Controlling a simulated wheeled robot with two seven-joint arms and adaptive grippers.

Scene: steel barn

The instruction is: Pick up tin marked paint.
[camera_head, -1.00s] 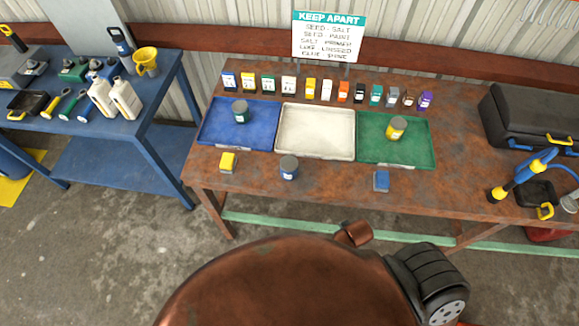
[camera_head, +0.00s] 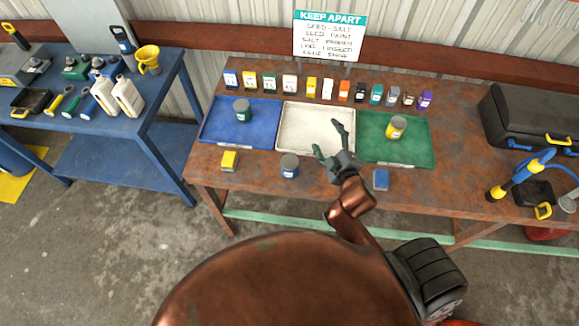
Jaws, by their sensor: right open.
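Three small tins with grey lids are on the rusty bench; their label words are too small to read. A green tin (camera_head: 242,110) stands in the blue tray (camera_head: 212,133). A yellow tin (camera_head: 396,128) stands in the green tray (camera_head: 425,155). A blue tin (camera_head: 289,167) stands on the bench in front of the white tray. My right gripper (camera_head: 330,137) is open and empty, its fingers over the white tray's right front part. It is right of the blue tin and left of the yellow tin. My left gripper is out of view.
The white tray (camera_head: 302,132) is empty. A yellow block (camera_head: 229,160) and a blue block (camera_head: 381,179) lie at the bench front. Small coloured boxes line the back below a KEEP APART sign (camera_head: 328,36). A black case (camera_head: 530,115) stands right.

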